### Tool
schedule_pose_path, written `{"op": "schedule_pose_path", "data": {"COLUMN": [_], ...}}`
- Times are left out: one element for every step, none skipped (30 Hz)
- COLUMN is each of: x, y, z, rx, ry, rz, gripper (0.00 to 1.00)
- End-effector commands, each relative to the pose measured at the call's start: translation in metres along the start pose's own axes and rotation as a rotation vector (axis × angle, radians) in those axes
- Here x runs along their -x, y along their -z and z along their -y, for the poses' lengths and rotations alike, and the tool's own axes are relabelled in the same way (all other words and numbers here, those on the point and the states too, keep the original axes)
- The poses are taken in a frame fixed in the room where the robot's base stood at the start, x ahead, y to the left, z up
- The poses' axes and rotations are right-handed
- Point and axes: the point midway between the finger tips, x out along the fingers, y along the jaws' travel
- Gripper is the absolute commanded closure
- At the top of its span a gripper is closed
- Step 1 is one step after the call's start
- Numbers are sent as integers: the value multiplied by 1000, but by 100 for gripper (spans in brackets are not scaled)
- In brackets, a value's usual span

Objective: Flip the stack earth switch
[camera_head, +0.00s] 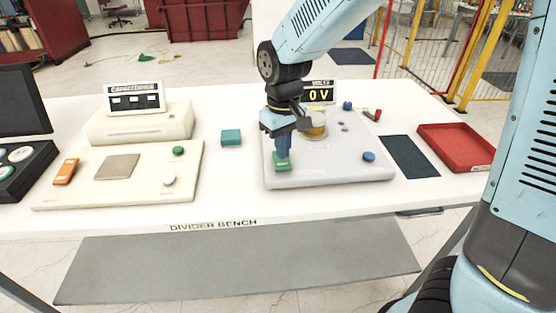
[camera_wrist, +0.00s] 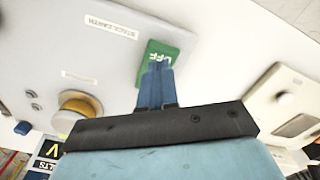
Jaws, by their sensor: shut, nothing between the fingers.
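The stack earth switch (camera_head: 282,167) is a green block at the front left of the grey panel (camera_head: 330,175). In the wrist view the green switch (camera_wrist: 167,50) shows the letters "OFF", partly covered, and a label "STACK EARTH" (camera_wrist: 112,27) is beside it. My gripper (camera_head: 283,156) points down at the switch. Its blue fingers (camera_wrist: 157,68) are shut together with nothing between them, and their tips overlap the green face in the wrist view. I cannot tell whether they touch it. The fingers hide part of the switch.
A display reading "0 V" (camera_head: 319,94) stands behind the panel. A brass-coloured cylinder (camera_head: 313,126) and a blue knob (camera_head: 369,156) are on the panel. A teal block (camera_head: 231,138) lies to its left. A dark mat (camera_head: 409,156) and a red tray (camera_head: 458,145) are to the right.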

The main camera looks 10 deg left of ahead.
Motion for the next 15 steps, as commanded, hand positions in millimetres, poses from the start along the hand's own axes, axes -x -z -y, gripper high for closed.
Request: {"op": "schedule_pose_path", "data": {"x": [-1,-1,-2,-2,-2,-3,-3,-4,-4,-4,-5,-5,-6,-6,-7], "y": [0,0,0,0,0,0,0,0,0,0,0,0,0,0,0], "z": [0,0,0,0,0,0,0,0,0,0,0,0,0,0,0], "rx": [0,0,0,0,0,0,0,0,0,0,0,0,0,0,0], "ry": [0,0,0,0,0,0,0,0,0,0,0,0,0,0,0], "rz": [0,0,0,0,0,0,0,0,0,0,0,0,0,0,0], "gripper": [100,100,100,100,100,100,100,100,100,100,100,100,100,100,100]}}
